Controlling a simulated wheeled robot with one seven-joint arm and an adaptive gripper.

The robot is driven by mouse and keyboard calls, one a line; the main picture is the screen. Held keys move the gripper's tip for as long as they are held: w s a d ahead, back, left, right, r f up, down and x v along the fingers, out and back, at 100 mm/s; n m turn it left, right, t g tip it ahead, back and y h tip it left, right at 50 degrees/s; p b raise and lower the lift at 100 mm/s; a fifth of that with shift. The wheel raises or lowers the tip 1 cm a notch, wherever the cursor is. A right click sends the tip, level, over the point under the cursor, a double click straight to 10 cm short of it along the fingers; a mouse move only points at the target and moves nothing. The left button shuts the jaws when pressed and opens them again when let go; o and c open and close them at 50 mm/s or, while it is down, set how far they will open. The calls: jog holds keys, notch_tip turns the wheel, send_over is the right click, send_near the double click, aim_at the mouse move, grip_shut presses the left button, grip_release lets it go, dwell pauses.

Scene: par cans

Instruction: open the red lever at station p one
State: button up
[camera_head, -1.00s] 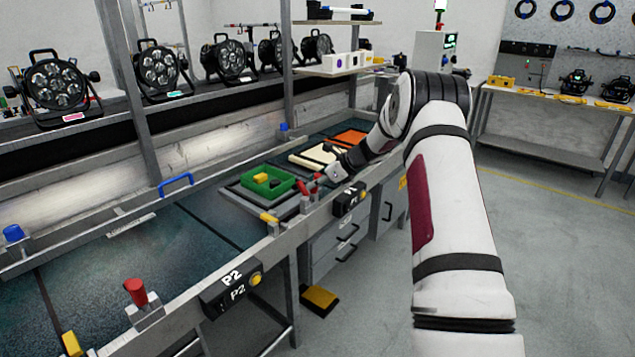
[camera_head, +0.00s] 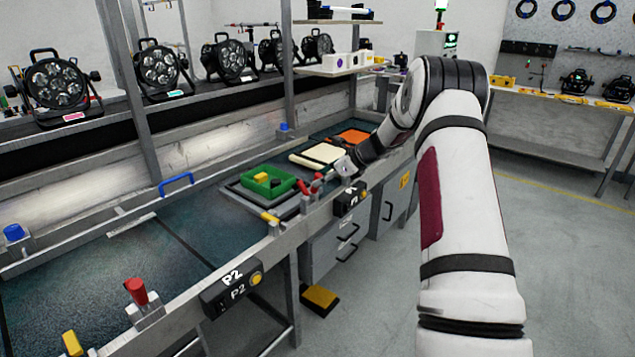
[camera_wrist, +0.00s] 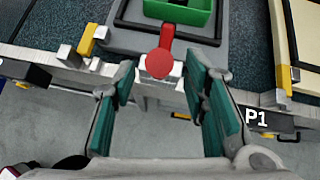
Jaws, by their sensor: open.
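The red lever (camera_wrist: 166,38) at station P1 has a round red knob and sits on a grey metal mount at the bench's front rail. In the wrist view its arm extends from near the green bin toward my gripper. My gripper (camera_wrist: 160,82) is open, with one teal finger on each side of the lever's line; the knob shows between and just beyond the fingertips, with no clear contact. In the head view the red lever (camera_head: 304,187) is small and partly crowded by my gripper (camera_head: 326,178). The P1 label (camera_wrist: 256,117) is right of the fingers.
A green bin (camera_head: 253,188) with a yellow item sits on a grey tray behind the lever. A yellow block (camera_wrist: 92,38) is on the rail to the left. Another red lever (camera_head: 136,291) stands at P2.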

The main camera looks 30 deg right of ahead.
jog(key=v, duration=0.8)
jog(key=shift+r, duration=0.15)
jog(key=shift+s+d, duration=0.1)
jog(key=shift+s, duration=0.05)
jog(key=s+a+r+n+g+p, duration=0.2)
jog(key=s+a+r+n, duration=0.55)
jog(key=a, duration=0.35)
jog(key=s+a+r+n+g+p, duration=0.2)
jog(key=s+a+r+n, duration=0.4)
jog(key=s+a+r, duration=0.45)
jog(key=s+a+n+h+p, duration=0.2)
jog(key=s+a+n, duration=0.2)
jog(key=s+n, duration=0.4)
jog(key=s+a+r+n+h+p, duration=0.1)
jog(key=s+a+n, duration=0.3)
jog(key=s, duration=1.5)
jog(key=n+h+p, duration=0.1)
jog(key=n, duration=0.3)
jog(key=shift+s+a+g+h, duration=0.2)
jog(key=shift+a+g+h, duration=0.1)
